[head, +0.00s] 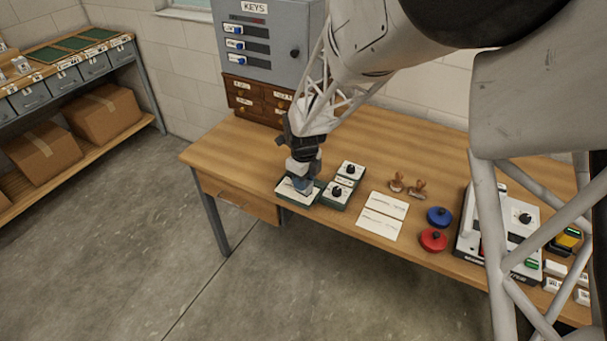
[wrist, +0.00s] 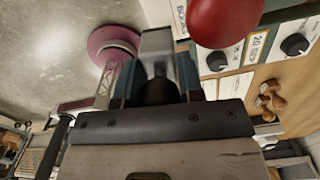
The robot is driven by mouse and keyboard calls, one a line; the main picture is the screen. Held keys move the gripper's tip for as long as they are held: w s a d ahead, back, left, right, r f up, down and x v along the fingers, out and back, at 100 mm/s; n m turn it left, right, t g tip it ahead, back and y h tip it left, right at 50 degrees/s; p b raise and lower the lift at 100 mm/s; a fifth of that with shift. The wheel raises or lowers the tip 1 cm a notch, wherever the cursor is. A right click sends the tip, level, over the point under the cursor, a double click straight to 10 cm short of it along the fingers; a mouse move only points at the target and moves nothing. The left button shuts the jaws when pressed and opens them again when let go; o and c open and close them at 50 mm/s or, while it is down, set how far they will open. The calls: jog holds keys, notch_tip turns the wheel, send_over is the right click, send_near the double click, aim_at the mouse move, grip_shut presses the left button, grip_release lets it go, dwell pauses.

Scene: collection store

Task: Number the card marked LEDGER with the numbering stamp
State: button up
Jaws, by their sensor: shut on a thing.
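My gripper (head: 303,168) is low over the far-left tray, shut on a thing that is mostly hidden. The wrist view shows it as a grey block with a dark round part (wrist: 158,85) between the fingers; it looks like the numbering stamp, but I cannot be sure. A white card (head: 288,188) lies in the dark green tray (head: 302,200) under it; I cannot tell whether the held thing touches it. Two more white cards, one behind (head: 387,205) and one in front (head: 380,225), lie on the table. I cannot read LEDGER on any card.
Two boxes with black dials, back (head: 350,172) and front (head: 336,193), stand just right of the tray. Wooden-handled stamps (head: 416,188), a blue round pad (head: 439,216) and a red one (head: 433,239) stand further right. A grey key cabinet (head: 270,65) is behind.

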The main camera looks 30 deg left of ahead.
jog(key=shift+w+f, duration=0.15)
jog(key=shift+f, duration=0.55)
jog(key=shift+w+f, duration=0.1)
jog(key=shift+f, duration=0.6)
jog(key=shift+f, duration=0.55)
dwell(1.1)
jog(key=shift+r, duration=0.1)
jog(key=shift+r, duration=3.45)
